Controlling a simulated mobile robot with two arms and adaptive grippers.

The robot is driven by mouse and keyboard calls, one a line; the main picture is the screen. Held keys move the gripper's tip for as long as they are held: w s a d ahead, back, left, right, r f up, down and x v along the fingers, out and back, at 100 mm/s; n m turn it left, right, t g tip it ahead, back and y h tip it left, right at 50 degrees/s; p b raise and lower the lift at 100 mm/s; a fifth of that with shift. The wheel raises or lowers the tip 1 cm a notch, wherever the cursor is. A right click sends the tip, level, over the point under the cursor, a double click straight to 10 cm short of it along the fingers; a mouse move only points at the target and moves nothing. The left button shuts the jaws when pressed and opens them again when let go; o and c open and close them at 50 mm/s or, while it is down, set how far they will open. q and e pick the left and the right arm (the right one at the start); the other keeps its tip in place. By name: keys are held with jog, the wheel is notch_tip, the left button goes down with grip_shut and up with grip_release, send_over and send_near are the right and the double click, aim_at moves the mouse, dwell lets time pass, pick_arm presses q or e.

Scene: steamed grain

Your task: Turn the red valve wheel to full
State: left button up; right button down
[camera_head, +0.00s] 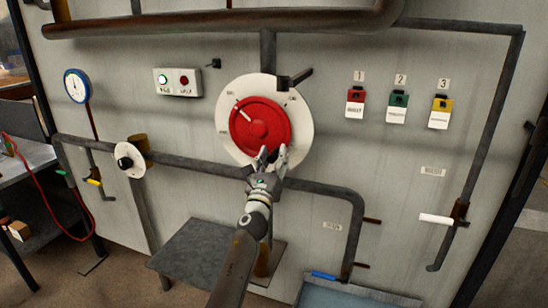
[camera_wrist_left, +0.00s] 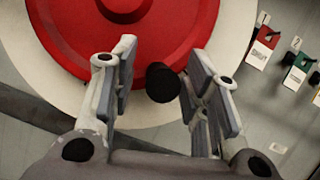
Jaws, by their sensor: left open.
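The red valve wheel (camera_head: 262,122) is mounted on a round white dial plate (camera_head: 226,130) on the grey wall panel. A white pointer mark on the wheel (camera_head: 242,110) points to the upper left. In the left wrist view the red wheel (camera_wrist_left: 150,35) fills the top. A black knob (camera_wrist_left: 162,83) shows at its lower rim, between my left gripper's fingers (camera_wrist_left: 163,60). The fingers stand apart on both sides of the knob, with gaps visible. In the head view my left gripper (camera_head: 271,156) is at the wheel's lower edge, open. The dial's writing is too small to read.
Pipes (camera_head: 190,166) run across the panel below the wheel. A control box (camera_head: 178,82) with a green and a red light is at the upper left, near a gauge (camera_head: 77,86). Numbered red, green and yellow tagged locks (camera_head: 398,105) hang to the right. A grey step (camera_head: 200,250) stands below.

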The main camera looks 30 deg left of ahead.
pick_arm(q)
grip_shut()
dwell(0.5)
